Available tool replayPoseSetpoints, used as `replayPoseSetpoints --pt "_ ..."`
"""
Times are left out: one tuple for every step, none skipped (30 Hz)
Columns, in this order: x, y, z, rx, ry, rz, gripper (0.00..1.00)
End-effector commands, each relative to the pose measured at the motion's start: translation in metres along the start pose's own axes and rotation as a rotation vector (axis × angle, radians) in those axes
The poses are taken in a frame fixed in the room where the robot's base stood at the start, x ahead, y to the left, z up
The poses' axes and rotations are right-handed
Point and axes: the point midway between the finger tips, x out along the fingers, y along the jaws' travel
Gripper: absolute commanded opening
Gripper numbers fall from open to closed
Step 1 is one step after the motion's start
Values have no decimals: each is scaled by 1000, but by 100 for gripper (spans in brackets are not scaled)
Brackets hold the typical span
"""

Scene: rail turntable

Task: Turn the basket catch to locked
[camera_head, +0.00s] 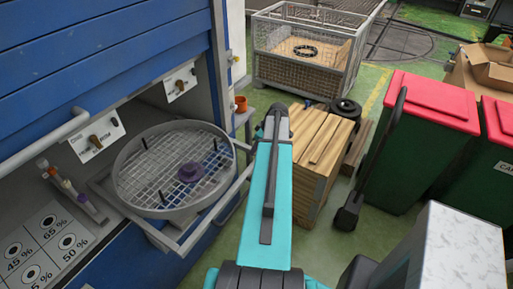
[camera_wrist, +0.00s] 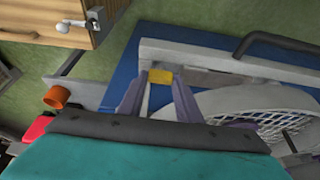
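The round mesh basket (camera_head: 128,190) sits in a pull-out frame in front of the blue cabinet, with a purple knob (camera_head: 190,172) at its middle. Two white plates, each with a small lever, a lower one (camera_head: 98,136) and an upper one (camera_head: 181,81), are behind it. Their lettering is too small to read, and I cannot tell which part is the catch. In the wrist view my gripper (camera_wrist: 157,90) has two grey-purple fingers apart, with a small yellow block (camera_wrist: 160,77) showing between them; I see no grip on it. The basket (camera_wrist: 282,128) is right of them.
An orange cup (camera_head: 241,104) stands on a small shelf beside the cabinet. A wooden crate (camera_head: 318,160), a wire cage (camera_head: 305,55) and green bins with red lids (camera_head: 425,150) stand to the right. Green floor shows between them.

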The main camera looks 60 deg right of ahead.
Motion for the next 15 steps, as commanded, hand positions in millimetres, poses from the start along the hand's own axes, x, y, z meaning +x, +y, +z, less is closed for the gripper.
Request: replayPoseSetpoints --pt "0 0 0 0 0 -1 9" --pt "0 0 0 0 0 -1 9" --pt "0 0 0 1 0 -1 9" --pt "0 0 0 2 0 0 9" --pt "0 0 0 3 0 0 9" --pt "0 -1 0 6 0 1 9" --pt "0 -1 0 9 0 2 9" --pt "0 -1 0 12 0 4 9" --pt "0 -1 0 17 0 6 9" --pt "1 -1 0 22 0 8 9" --pt "1 -1 0 29 0 10 9" --pt "1 -2 0 39 0 14 9" --pt "1 -2 0 46 1 18 9" --pt "1 -2 1 56 1 22 9" --pt "1 -2 1 70 1 28 9"
